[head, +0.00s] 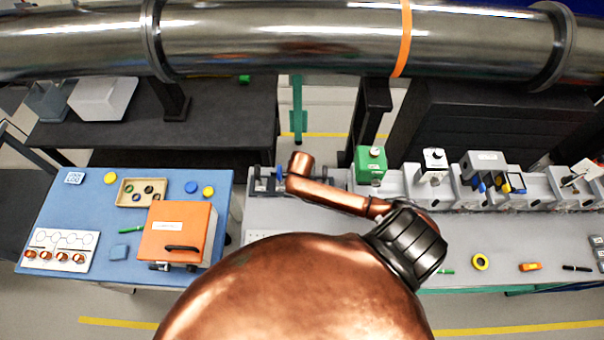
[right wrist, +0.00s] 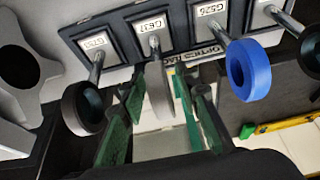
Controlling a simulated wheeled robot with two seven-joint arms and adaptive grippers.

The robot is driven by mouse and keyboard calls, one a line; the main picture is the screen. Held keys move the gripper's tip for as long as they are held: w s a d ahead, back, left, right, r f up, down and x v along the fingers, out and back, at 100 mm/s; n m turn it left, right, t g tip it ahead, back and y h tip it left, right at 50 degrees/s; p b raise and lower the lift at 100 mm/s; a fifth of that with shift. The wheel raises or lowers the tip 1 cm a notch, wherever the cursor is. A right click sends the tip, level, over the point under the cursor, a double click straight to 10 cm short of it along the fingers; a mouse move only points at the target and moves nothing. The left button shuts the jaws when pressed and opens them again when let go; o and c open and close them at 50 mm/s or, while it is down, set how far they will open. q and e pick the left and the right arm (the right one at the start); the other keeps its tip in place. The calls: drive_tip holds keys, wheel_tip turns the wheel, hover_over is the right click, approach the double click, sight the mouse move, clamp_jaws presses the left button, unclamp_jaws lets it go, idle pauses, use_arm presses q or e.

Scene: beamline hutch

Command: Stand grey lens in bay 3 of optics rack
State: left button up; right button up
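The grey lens (right wrist: 161,98) is a disc seen nearly edge-on in the right wrist view, with its metal stem running to a plate labelled G637. My right gripper (right wrist: 158,76) is open, with its dark green fingers on either side of the lens. A gap shows on the left; the right finger is very close to the disc, and I cannot tell whether it touches. The optics rack (right wrist: 182,66) shows its name strip behind the fingers. In the head view, its end (head: 262,186) shows beside my copper arm, and the right gripper is hidden. My left gripper is out of view.
A black-rimmed lens (right wrist: 82,108) hangs left of the fingers and a blue-rimmed lens (right wrist: 247,70) right of them. A green box (head: 370,165) and other devices line the grey bench. An orange case (head: 177,234) stands on the blue table.

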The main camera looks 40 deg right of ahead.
drive_tip(key=shift+r, duration=0.1)
drive_tip(key=v, duration=1.2)
drive_tip(key=shift+w+d, duration=0.1)
